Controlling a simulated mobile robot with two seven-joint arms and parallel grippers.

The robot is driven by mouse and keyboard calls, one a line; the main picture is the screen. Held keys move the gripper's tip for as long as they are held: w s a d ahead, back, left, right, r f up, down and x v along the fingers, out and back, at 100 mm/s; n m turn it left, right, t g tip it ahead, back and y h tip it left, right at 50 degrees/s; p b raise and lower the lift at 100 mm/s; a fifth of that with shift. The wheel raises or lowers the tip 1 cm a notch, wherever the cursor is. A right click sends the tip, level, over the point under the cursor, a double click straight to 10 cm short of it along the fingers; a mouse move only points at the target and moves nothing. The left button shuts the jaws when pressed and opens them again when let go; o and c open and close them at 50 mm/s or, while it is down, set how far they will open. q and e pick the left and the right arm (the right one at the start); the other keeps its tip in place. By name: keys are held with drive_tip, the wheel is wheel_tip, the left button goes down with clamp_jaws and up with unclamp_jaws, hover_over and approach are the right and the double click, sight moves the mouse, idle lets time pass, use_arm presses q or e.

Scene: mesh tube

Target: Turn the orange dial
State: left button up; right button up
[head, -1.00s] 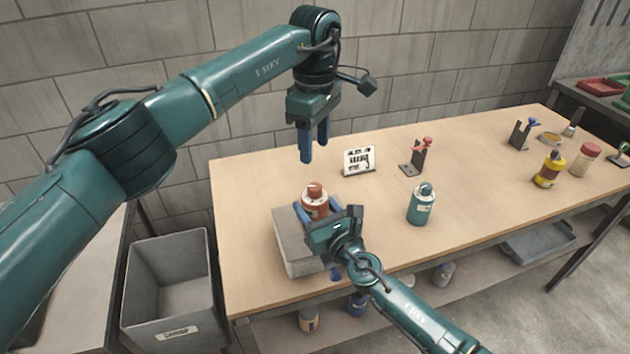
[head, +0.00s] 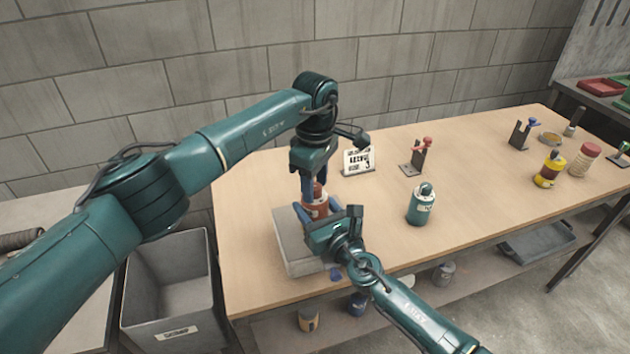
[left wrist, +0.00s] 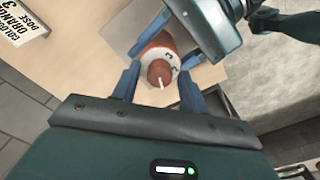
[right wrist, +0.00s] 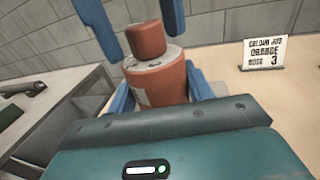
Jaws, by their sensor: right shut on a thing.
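The orange bottle (head: 318,207) stands upright over a grey block at the left end of the table. Its orange dial (right wrist: 147,40) is on top, with a white mark that shows in the left wrist view (left wrist: 160,73). My right gripper (right wrist: 160,90) is shut on the bottle's body from the side. My left gripper (left wrist: 158,88) points down from above, open, with one finger on each side of the dial. Gaps show between its fingers and the dial. In the head view my left gripper (head: 314,188) hides most of the dial.
A white card (head: 359,161) reading "orange" and 3 stands behind. A teal bottle (head: 421,206) and a stand with a red top (head: 418,157) are to the right. The grey block (head: 297,258) is beneath; a grey bin (head: 170,290) is left of the table.

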use_arm(q)
drive_tip(key=c, duration=0.9)
drive_tip(key=shift+o, duration=0.2)
drive_tip(key=shift+n, duration=0.3)
drive_tip(key=n, duration=2.5)
drive_tip(key=shift+n, duration=0.4)
